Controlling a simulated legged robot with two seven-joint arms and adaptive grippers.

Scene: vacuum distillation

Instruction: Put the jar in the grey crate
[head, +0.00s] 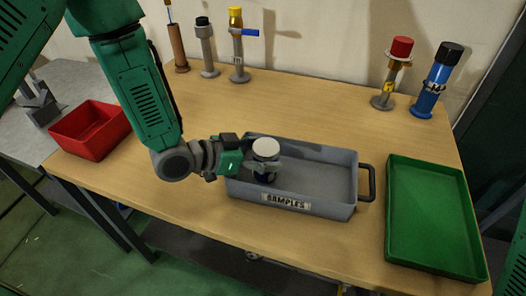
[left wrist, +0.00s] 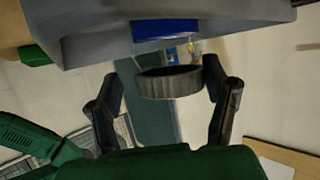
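In the left wrist view the jar's ridged lid (left wrist: 170,82) lies between two spread fingers (left wrist: 162,85), with a gap at the left finger; the crate (left wrist: 95,35) shows above. My right gripper is not in view.
A green tray (head: 433,215) lies right of the crate, and a red bin (head: 90,130) stands at the left. Several capped fittings stand along the back, including a blue cylinder (head: 437,80). The wooden table (head: 310,110) is clear behind the crate.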

